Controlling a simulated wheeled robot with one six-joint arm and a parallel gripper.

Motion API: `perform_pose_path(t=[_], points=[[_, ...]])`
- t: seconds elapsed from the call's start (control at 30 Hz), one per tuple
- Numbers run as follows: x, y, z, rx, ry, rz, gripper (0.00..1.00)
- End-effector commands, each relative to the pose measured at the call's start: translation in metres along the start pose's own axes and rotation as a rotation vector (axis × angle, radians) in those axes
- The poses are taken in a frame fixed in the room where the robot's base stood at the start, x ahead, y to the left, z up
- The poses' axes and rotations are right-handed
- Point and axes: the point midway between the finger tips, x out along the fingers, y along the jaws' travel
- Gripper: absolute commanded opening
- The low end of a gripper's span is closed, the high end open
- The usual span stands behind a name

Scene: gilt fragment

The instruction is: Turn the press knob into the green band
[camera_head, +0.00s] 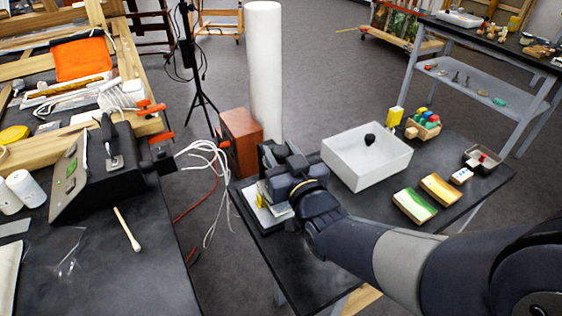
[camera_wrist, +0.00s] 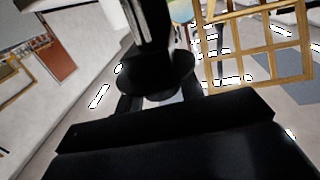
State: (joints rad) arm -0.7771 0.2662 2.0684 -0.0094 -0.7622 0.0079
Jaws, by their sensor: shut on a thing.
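The press (camera_head: 268,214) stands on the left end of the dark table, with a pale base plate and a small yellow part showing. My gripper (camera_head: 270,190) is at the press and covers most of it. In the wrist view my gripper (camera_wrist: 157,103) is shut on a dark round part, the press knob (camera_wrist: 155,72), with a dark post rising above it. The fingertips are mostly dark against dark, so the exact grip is hard to see. The green band and the knob's pointer are hidden in both views.
A white bin (camera_head: 367,165) holding a black knob-like object stands right of my gripper. Green and yellow blocks (camera_head: 414,205) lie nearby. A white column (camera_head: 265,70) and a brown box (camera_head: 240,140) stand behind. A black console (camera_head: 110,185) sits on the left bench.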

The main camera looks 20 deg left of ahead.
Motion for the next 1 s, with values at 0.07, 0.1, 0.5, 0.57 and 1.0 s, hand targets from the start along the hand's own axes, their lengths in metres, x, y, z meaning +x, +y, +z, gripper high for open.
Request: perform_pose_path(t=[0.07,0.1,0.5,0.57,1.0], points=[[-0.0001,-0.0027,0.0025,0.001,0.001,0.036,0.13],[0.0,-0.0026,0.0024,0.001,0.001,0.057,0.13],[0.0007,-0.0023,-0.0018,-0.002,0.001,0.272,0.13],[0.0009,-0.002,-0.0019,-0.002,0.0,0.304,0.13],[0.0013,-0.0012,-0.0029,-0.004,0.003,0.5,0.13]])
